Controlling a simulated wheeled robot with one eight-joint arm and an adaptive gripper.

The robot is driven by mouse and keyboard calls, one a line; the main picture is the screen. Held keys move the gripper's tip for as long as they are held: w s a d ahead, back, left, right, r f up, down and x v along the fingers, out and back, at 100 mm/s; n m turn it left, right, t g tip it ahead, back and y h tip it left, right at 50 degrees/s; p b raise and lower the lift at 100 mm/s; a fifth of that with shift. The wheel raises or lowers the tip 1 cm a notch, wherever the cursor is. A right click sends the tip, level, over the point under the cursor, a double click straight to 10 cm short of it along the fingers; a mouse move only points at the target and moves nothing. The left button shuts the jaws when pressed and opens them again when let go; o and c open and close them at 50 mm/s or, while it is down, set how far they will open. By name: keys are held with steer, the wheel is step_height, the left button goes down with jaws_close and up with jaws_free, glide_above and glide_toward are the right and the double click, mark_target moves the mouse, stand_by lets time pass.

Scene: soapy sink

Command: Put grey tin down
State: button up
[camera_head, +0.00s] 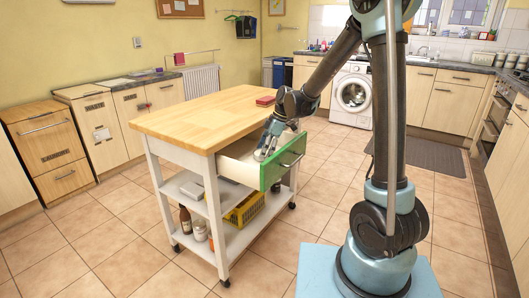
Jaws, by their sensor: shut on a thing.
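My gripper (264,152) reaches down into the open green-fronted drawer (283,163) of the wooden-topped cart. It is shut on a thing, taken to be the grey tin. The tin is too small and too covered by the fingers and drawer to make out clearly. I cannot tell whether it touches the drawer floor. The drawer is pulled out to the right, and its pale inside shows to the left of the gripper.
The cart's wooden top (205,115) is mostly clear, with a red item (265,101) near its far right corner. The lower shelves hold a yellow crate (245,209), bottles and a small grey-white box (193,190). Tiled floor around the cart is free.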

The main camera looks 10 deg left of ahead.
steer(key=o, duration=1.1)
steer(key=shift+f, duration=0.1)
steer(key=shift+o, duration=0.2)
steer(key=v, duration=1.2)
steer(key=s+d+r+m+t, duration=0.15)
steer(key=s+d+m, duration=0.4)
steer(key=d, duration=0.65)
steer(key=s+d+f+m+h, duration=0.1)
steer(key=s+d+f+m, duration=0.2)
steer(key=s+d+m, duration=0.2)
steer(key=s+d+f+m+t+h, duration=0.1)
steer(key=s+d+f+m, duration=0.3)
steer(key=s+d, duration=0.5)
steer(key=s+d+f+m+t+h, duration=0.1)
steer(key=s+d+f+m+h, duration=0.1)
steer(key=s+d+f+m, duration=0.2)
steer(key=s+d+m, duration=0.2)
steer(key=s+d, duration=0.1)
steer(key=d, duration=0.1)
steer(key=shift+s, duration=0.4)
